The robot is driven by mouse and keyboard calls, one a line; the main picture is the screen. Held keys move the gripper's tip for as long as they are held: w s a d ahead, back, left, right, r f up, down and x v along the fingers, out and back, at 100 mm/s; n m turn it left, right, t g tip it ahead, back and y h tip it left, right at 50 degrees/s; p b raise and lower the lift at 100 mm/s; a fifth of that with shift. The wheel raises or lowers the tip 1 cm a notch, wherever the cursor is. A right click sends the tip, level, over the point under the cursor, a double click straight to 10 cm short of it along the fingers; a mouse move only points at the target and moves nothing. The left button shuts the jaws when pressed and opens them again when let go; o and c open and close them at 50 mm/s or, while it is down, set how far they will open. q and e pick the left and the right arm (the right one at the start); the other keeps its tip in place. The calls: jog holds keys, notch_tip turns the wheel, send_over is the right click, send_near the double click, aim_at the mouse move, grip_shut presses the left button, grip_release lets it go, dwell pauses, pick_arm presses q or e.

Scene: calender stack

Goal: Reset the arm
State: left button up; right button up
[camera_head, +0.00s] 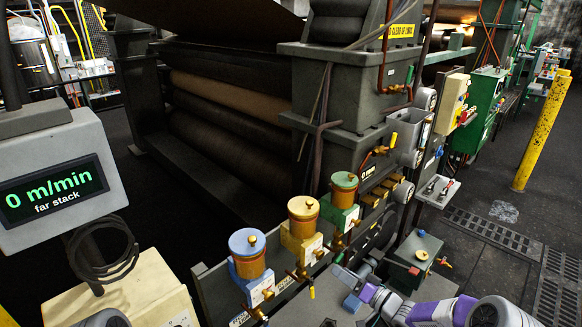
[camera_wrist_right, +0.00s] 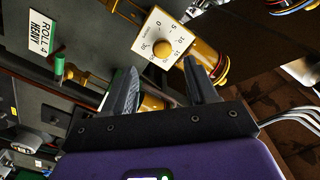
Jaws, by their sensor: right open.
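My right arm comes in from the bottom right of the head view in purple and silver. Its gripper (camera_head: 352,285) is beside the machine's front ledge, right of the lidded pots. In the right wrist view its two dark fingers (camera_wrist_right: 160,65) stand apart with nothing gripped. A white dial plate with a brass knob (camera_wrist_right: 160,47) lies beyond the fingertips, and a brass-coloured cylinder (camera_wrist_right: 152,103) shows between the fingers. I cannot tell whether they touch it. My left gripper is not in view.
Pots with blue (camera_head: 247,242), yellow (camera_head: 303,207) and green (camera_head: 344,180) lids line the ledge. A green-topped box (camera_head: 419,252) stands right of the gripper. A display (camera_head: 55,190) reads 0 m/min, far stack. A yellow post (camera_head: 543,130) stands right; floor beside it is clear.

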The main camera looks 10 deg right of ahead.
jog(key=s+a+f+m+g+h+b, duration=0.1)
jog(key=s+a+f+g+h, duration=0.3)
jog(key=f, duration=0.6)
jog(key=s+a+f+m+g+h+b, duration=0.1)
jog(key=s+a+f+g, duration=0.1)
jog(key=s+a+f, duration=0.6)
jog(key=s+f+g, duration=0.4)
jog(key=s+f, duration=0.1)
jog(key=s, duration=0.4)
jog(key=s+a+f+n+g+h, duration=0.1)
jog(key=s+f+g, duration=0.3)
jog(key=s, duration=0.6)
jog(key=shift+a+f+h+b, duration=0.2)
jog(key=shift+f+h+b, duration=0.1)
jog(key=shift+f+b, duration=0.2)
